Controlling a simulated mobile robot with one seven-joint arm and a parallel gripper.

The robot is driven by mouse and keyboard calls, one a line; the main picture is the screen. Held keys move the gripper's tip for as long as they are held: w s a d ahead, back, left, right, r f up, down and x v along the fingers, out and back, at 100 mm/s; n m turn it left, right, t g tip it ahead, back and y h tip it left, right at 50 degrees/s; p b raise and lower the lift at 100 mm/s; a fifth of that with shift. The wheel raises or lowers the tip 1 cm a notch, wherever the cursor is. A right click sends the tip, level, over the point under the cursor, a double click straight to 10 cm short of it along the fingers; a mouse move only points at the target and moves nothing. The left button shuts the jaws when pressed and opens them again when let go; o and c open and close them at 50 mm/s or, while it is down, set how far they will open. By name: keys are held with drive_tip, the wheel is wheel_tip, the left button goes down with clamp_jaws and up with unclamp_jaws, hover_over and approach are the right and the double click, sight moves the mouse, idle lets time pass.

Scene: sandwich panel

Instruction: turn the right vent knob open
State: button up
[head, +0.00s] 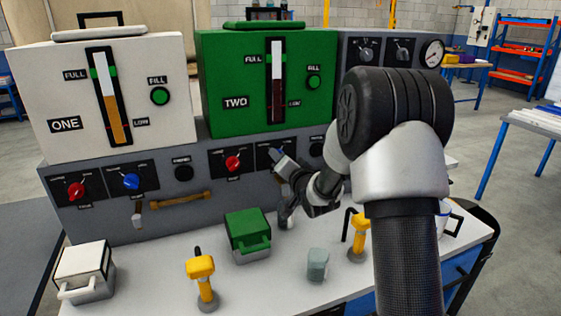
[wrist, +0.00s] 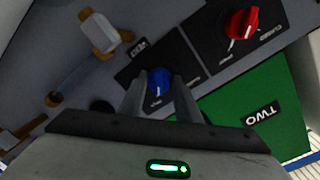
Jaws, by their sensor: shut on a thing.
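The right vent knob is a blue knob (wrist: 159,78) on a black plate in the panel below the green tank marked TWO. My gripper (wrist: 160,90) is shut on it, with one finger on each side of the knob in the wrist view. In the head view my gripper (head: 280,160) reaches the panel right of the red knob (head: 232,163) and mostly hides the blue knob. The red knob also shows in the wrist view (wrist: 241,24). The lettering on the blue knob's plate is too blurred to read.
The white tank ONE (head: 60,100) and green tank TWO (head: 225,75) stand on the panel. Another blue knob (head: 131,181) and red knob (head: 76,191) are at left. On the bench are a green box (head: 248,238), yellow-handled pieces (head: 201,268) and a grey-green cup (head: 317,264).

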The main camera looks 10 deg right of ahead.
drive_tip(key=shift+m, duration=0.7)
drive_tip(key=shift+f, duration=0.1)
drive_tip(key=o, duration=1.1)
drive_tip(key=shift+c, duration=0.2)
drive_tip(key=shift+s, duration=0.1)
drive_tip(key=p+v, duration=0.2)
drive_tip(key=v, duration=1.5)
drive_tip(key=shift+d, duration=0.2)
drive_tip(key=shift+s, duration=0.15)
